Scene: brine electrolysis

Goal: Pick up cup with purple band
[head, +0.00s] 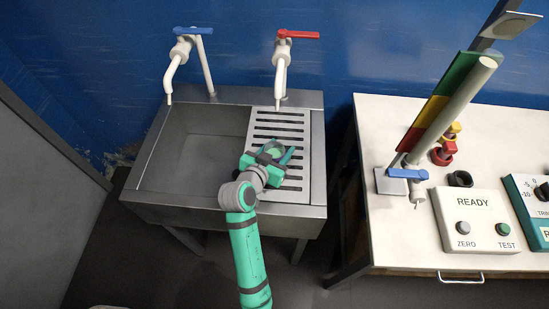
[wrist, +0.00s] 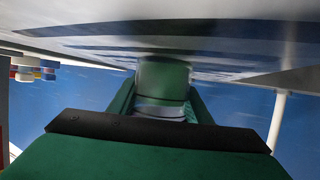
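A small pale green cup (head: 273,150) is at the drainboard on the right of the sink in the head view. My gripper (head: 278,154) reaches over the drainboard, with its fingers on both sides of this cup. The wrist view shows the cup (wrist: 163,82) between the two green fingers (wrist: 160,100), which appear to touch its sides. The cup looks green with a pale lower part; no purple band is visible on it. The wrist view is blurred, and I cannot tell whether the cup touches the drainboard.
The empty sink basin (head: 203,146) lies left of the slotted drainboard (head: 292,185). A blue-handled tap (head: 181,52) and a red-handled tap (head: 281,62) stand behind. A white bench (head: 385,235) on the right carries a READY box (head: 474,220) and a tilted column (head: 450,105).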

